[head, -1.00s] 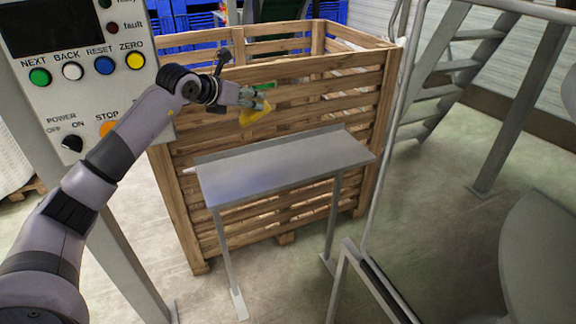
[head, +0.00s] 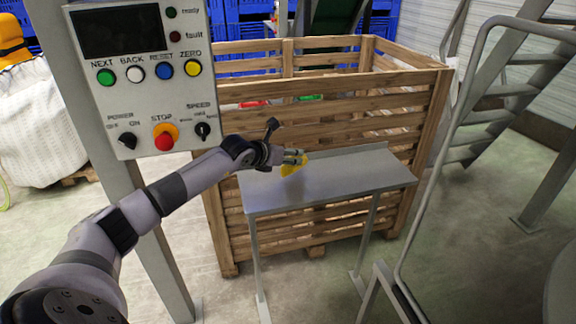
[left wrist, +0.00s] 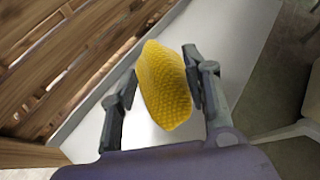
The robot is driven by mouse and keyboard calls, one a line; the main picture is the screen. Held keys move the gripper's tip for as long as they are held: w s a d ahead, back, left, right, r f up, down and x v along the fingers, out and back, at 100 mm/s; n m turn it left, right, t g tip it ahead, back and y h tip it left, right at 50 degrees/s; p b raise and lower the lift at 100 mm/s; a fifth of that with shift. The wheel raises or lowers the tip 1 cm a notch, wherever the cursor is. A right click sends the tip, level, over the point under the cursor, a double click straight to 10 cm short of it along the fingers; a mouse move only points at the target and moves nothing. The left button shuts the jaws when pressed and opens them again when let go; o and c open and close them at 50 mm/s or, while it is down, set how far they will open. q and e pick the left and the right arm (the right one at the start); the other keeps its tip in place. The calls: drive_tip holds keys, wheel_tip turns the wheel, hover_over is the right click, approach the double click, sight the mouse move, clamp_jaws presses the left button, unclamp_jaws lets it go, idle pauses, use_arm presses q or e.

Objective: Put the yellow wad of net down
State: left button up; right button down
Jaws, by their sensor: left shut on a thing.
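The yellow wad of net (left wrist: 163,85) is between the fingers of my left gripper (left wrist: 158,90) in the left wrist view. In the head view the wad (head: 286,167) hangs at the tip of my left gripper (head: 296,160), over the left part of the grey metal shelf (head: 340,179). My left gripper is shut on the wad. I cannot tell whether the wad touches the shelf; the shelf also lies behind it in the left wrist view (left wrist: 222,35). My right gripper is not in view.
A wooden slatted crate (head: 345,93) stands directly behind the shelf. A control panel (head: 150,75) on a post is at the left, near my left arm. A metal rail (head: 445,150) and stairs are at the right. The shelf's right part is bare.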

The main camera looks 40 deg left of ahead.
sight(287, 166)
use_arm(q)
wheel_tip(287, 166, down, 4)
drive_tip(key=shift+f, duration=0.1)
drive_tip(key=o, duration=1.3)
drive_tip(key=shift+s, duration=0.1)
drive_tip(key=shift+b+v, duration=0.7)
drive_tip(key=shift+v, duration=5.3)
drive_tip(key=shift+d, duration=0.15)
